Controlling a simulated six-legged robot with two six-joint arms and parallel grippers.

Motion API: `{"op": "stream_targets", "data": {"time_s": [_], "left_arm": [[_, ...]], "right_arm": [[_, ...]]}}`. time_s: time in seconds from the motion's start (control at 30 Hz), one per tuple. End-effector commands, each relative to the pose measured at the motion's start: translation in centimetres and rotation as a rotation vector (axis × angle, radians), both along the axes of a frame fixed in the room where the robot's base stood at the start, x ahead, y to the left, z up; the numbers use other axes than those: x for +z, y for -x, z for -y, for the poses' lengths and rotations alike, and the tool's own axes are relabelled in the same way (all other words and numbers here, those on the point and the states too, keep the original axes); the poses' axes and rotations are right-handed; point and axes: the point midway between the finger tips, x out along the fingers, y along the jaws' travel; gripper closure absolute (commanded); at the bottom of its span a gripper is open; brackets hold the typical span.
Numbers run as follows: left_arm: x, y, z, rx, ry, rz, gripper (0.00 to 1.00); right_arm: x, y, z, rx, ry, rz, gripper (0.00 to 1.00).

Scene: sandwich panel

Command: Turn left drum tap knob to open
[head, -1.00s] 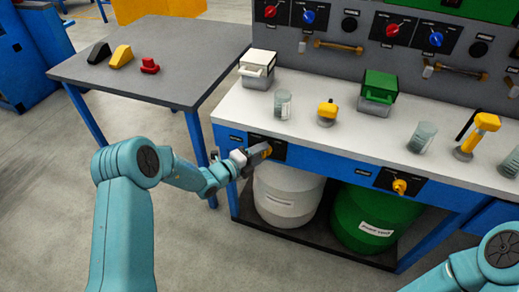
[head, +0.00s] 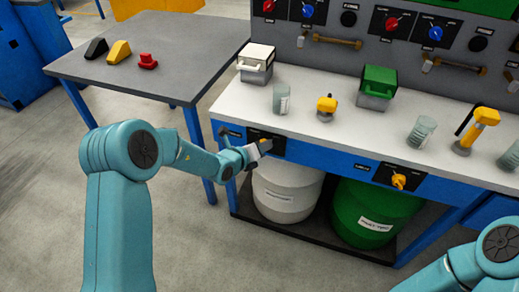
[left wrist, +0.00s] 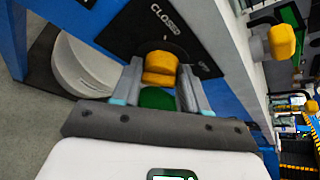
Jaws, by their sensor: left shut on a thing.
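The left drum tap knob is yellow, on a black plate (head: 279,146) on the blue bench front, above the white drum (head: 287,190). My left gripper (head: 262,146) is at this knob and mostly hides it in the head view. In the left wrist view the yellow knob (left wrist: 160,67) sits between my two grey fingers, which are shut on it. Lettering that begins "CLOS" shows on the plate beside the knob; the knob's exact angle is hard to judge. My right gripper is out of view; only part of that arm shows at lower right.
A second yellow knob (head: 399,181) is on the bench front above the green drum (head: 365,213). Glass beakers, a white box (head: 255,66) and a green box (head: 378,84) stand on the white bench top (head: 340,122). A grey table (head: 150,65) is at left.

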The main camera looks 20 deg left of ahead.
Motion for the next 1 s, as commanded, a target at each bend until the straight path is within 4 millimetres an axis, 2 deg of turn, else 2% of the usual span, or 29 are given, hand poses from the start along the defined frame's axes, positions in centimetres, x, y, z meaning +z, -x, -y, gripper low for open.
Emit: {"op": "stream_targets", "data": {"time_s": [0.67,0.7,0.73,0.77,1.0], "left_arm": [[0.55,-0.26,0.08,0.001,-0.057,0.016,0.87],[0.56,-0.26,0.09,0.001,-0.057,0.016,0.47],[0.54,-0.24,0.08,0.001,-0.057,0.016,0.37],[0.51,-0.23,0.08,0.001,-0.057,0.015,0.34],[0.27,-0.1,0.09,0.0,-0.057,0.008,0.34]], "right_arm": [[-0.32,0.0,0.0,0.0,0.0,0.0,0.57],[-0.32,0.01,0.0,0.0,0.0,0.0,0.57],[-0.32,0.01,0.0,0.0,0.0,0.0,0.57],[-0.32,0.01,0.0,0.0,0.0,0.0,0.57],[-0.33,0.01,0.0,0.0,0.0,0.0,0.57]]}}
